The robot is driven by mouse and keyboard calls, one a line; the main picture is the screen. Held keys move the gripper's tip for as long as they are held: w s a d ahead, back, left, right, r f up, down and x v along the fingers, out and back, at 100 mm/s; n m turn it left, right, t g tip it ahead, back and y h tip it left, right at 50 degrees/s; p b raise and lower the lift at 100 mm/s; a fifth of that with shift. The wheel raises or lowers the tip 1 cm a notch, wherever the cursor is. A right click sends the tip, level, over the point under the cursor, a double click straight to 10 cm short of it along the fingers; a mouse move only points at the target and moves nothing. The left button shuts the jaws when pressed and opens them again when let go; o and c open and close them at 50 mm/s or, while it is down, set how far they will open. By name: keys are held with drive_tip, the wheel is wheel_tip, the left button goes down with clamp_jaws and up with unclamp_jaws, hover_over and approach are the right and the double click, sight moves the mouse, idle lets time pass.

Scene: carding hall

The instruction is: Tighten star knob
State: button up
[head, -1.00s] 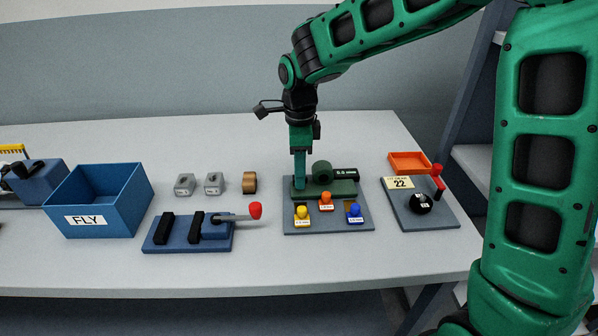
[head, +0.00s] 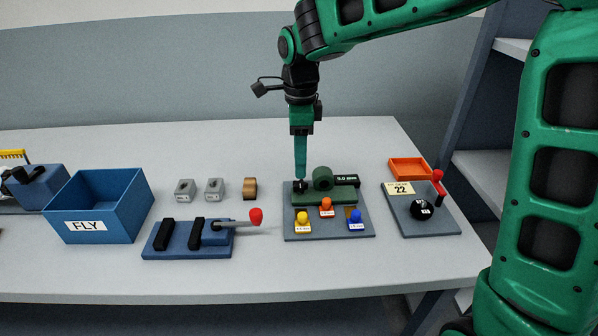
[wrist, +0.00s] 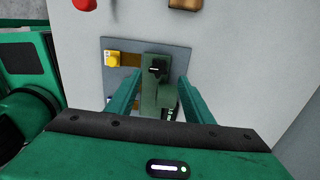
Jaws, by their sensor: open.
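A small black knob (head: 300,186), which I take to be the star knob, sits on the left end of a green fixture (head: 340,196) on a grey board. My gripper (head: 300,176) points straight down just above it. The wrist view shows the black knob (wrist: 155,68) with a pale mark on top, on the green block. My two green fingers stand apart on either side of it, and my gripper (wrist: 160,76) holds nothing. Whether the fingertips touch the knob is not clear. The knob's lobes are too small to make out.
The grey board (head: 290,228) carries yellow, orange and blue knobbed blocks in front. A blue clamp base with a red-tipped lever (head: 256,216) and a blue FLY bin (head: 85,224) stand left.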

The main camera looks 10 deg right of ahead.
sight(301, 183)
wheel_tip(301, 183, up, 5)
drive_tip(key=shift+f, duration=0.1)
drive_tip(key=shift+d, duration=0.1)
idle(0.3)
drive_tip(key=s+d+f+n+h, duration=0.1)
drive_tip(key=s+d+n, duration=0.2)
drive_tip(key=s+d, duration=0.55)
drive_tip(key=s+d+n, duration=0.3)
drive_tip(key=d, duration=1)
drive_tip(key=s+d+f+n, duration=0.2)
drive_tip(key=s+d, duration=0.1)
drive_tip(key=s, duration=0.3)
drive_tip(key=s+d+f+n, duration=0.2)
drive_tip(key=s+d, duration=0.1)
drive_tip(key=s, duration=0.3)
drive_tip(key=s+d+f+n+y, duration=0.1)
drive_tip(key=s+d+f+n, duration=0.1)
drive_tip(key=s, duration=0.4)
drive_tip(key=shift+s+d+n, duration=0.3)
drive_tip(key=shift+d+n, duration=0.1)
drive_tip(key=shift+n, duration=0.1)
